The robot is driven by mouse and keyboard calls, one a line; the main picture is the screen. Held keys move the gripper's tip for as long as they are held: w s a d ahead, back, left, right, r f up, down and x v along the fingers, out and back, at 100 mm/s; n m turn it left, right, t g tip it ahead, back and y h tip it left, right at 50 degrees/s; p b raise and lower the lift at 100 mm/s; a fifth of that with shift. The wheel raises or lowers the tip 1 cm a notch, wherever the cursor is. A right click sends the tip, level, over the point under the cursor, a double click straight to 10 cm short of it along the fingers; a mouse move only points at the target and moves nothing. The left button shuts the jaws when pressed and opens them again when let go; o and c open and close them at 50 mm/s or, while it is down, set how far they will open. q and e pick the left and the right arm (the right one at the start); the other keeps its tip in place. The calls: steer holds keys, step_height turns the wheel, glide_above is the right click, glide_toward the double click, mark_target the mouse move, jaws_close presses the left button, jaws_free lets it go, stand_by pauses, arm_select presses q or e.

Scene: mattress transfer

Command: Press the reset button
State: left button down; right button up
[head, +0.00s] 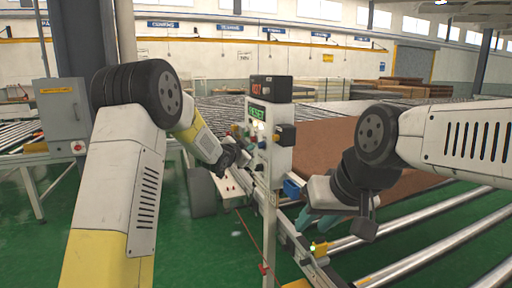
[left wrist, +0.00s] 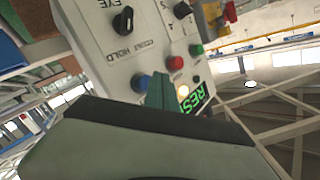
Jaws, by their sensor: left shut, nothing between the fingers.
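A white control box (head: 283,158) stands on a post in the middle of the head view. Its front carries a green RESET label (head: 257,112), also seen in the left wrist view (left wrist: 192,102). A lit pale-yellow button (left wrist: 183,91) sits beside that label. My left gripper (head: 228,156) is shut and empty close in front of the panel. In the left wrist view its green fingertips (left wrist: 161,88) overlap the panel between the blue button (left wrist: 141,83) and the lit button; contact cannot be told. My right gripper (head: 313,220) hangs low, right of the post; its jaw state is unclear.
Red (left wrist: 175,62) and green (left wrist: 196,49) buttons and a black knob (left wrist: 123,20) crowd the panel. A brown mattress (head: 330,143) lies behind the box on rollers (head: 430,225). A grey cabinet (head: 62,112) stands at left. Green floor shows between.

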arm_select(q)
steer(key=shift+d, duration=0.15)
stand_by(0.5)
steer(key=shift+w+d, duration=0.15)
steer(key=shift+d, duration=0.15)
steer(key=shift+w+d, duration=0.25)
steer(key=shift+d, duration=0.6)
stand_by(1.1)
steer(key=shift+a, duration=0.15)
steer(key=shift+s+a, duration=0.2)
steer(key=shift+a, duration=0.35)
steer(key=shift+s+a, duration=0.2)
steer(key=shift+a, duration=0.3)
steer(key=shift+a, duration=0.1)
steer(key=shift+s+a, duration=0.25)
steer(key=shift+a, duration=0.55)
steer(key=shift+s+a, duration=0.3)
steer(key=shift+a, duration=0.45)
steer(key=shift+s+a, duration=0.25)
steer(key=shift+a, duration=0.55)
